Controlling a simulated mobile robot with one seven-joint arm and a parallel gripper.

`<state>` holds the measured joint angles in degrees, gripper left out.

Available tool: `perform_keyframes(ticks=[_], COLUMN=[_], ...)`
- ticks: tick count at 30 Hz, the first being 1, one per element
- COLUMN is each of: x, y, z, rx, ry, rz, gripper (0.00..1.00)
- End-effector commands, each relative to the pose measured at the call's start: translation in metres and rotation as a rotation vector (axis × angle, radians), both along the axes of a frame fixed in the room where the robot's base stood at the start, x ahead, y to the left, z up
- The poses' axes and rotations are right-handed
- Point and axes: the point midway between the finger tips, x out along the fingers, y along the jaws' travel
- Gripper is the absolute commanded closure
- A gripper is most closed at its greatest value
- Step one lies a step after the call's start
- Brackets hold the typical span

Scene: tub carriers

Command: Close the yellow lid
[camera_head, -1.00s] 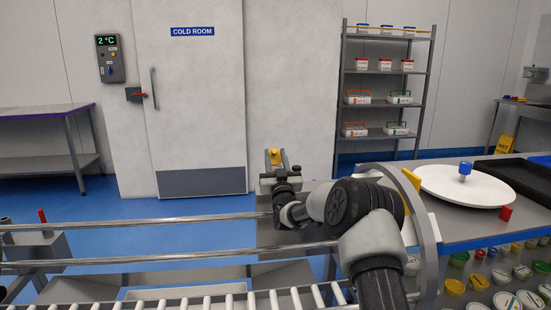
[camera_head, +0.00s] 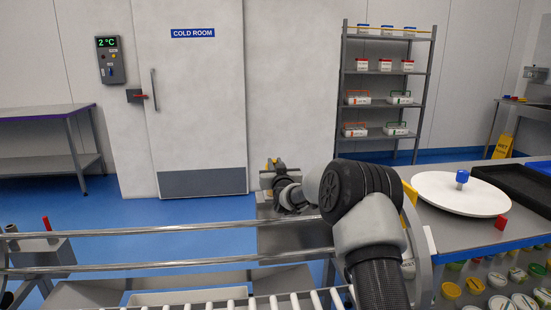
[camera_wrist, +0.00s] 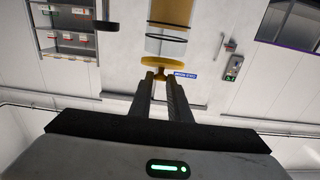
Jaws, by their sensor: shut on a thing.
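In the wrist view, which is upside down, my gripper (camera_wrist: 162,78) is shut on the yellow lid (camera_wrist: 174,65), seen nearly edge-on. In the head view a small yellow patch (camera_head: 275,163) shows at my gripper's end, near the middle of the picture. My arm hides most of the carrier there.
Metal rails (camera_head: 170,235) and rollers (camera_head: 200,303) run across the front. A bench at right holds a white disc (camera_head: 440,195) with a blue knob, a red cube (camera_head: 501,223) and a black tray (camera_head: 515,180). Lidded tubs lie beneath. The cold room door (camera_head: 205,110) stands behind.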

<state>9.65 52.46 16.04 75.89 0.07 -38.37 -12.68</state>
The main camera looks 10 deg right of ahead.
Motion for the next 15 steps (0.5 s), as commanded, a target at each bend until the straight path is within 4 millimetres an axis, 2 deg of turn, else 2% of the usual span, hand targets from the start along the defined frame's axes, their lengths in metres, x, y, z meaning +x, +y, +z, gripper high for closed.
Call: perform_keyframes(ticks=[1, 15], x=[0.002, 0.013], y=[0.001, 0.001], z=[0.008, 0.001], rx=[-0.001, -0.002], ry=[0.042, 0.356], rz=[0.001, 0.001], gripper=[1.00, 1.00])
